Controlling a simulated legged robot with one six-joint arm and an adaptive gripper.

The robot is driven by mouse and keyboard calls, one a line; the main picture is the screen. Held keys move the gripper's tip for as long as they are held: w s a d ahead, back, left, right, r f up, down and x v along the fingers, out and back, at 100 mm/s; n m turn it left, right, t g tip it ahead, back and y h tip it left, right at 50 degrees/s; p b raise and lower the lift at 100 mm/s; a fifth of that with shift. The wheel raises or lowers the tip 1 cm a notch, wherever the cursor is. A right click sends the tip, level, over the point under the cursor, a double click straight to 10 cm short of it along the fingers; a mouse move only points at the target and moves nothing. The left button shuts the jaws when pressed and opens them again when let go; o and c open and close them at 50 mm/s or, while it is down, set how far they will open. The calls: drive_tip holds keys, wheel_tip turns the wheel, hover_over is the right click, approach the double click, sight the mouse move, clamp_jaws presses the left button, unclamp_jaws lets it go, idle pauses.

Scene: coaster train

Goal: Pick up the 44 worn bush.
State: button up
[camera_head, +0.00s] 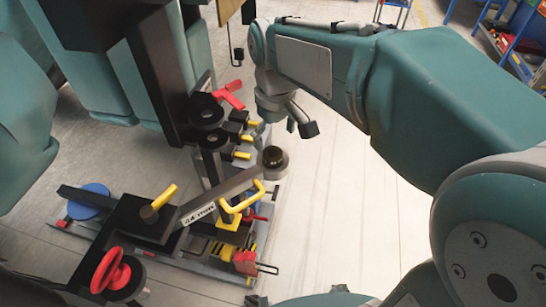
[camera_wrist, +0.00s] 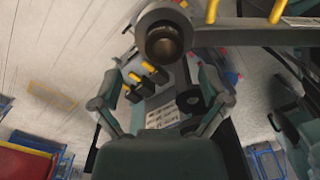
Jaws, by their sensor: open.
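A short round bush (camera_head: 273,158), dark on top with a paler metal body, sits at the end of a dark bar on the fixture (camera_head: 190,220). The bar carries a label that seems to read 44 mm. In the wrist view a ring with a brownish bore, which looks like this bush (camera_wrist: 165,41), shows at the top centre, beyond the fingertips. My gripper (camera_head: 284,132) is open and empty, just above the bush in the head view and apart from it. Its two spread fingers also show in the wrist view (camera_wrist: 161,76).
Black stacked discs (camera_head: 206,112) and yellow-tipped clamps (camera_head: 243,140) stand close left of my gripper. A yellow handle (camera_head: 243,197) rises beside the bush. A red handwheel (camera_head: 110,270) is at lower left. The floor right of the fixture is clear.

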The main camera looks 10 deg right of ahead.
sight(274, 153)
drive_tip(key=f, duration=0.4)
drive_tip(key=shift+a+f, duration=0.25)
drive_tip(key=shift+f, duration=0.1)
drive_tip(key=shift+a+f, duration=0.1)
drive_tip(key=shift+a, duration=0.25)
drive_tip(key=shift+d, duration=0.45)
drive_tip(key=c, duration=1.3)
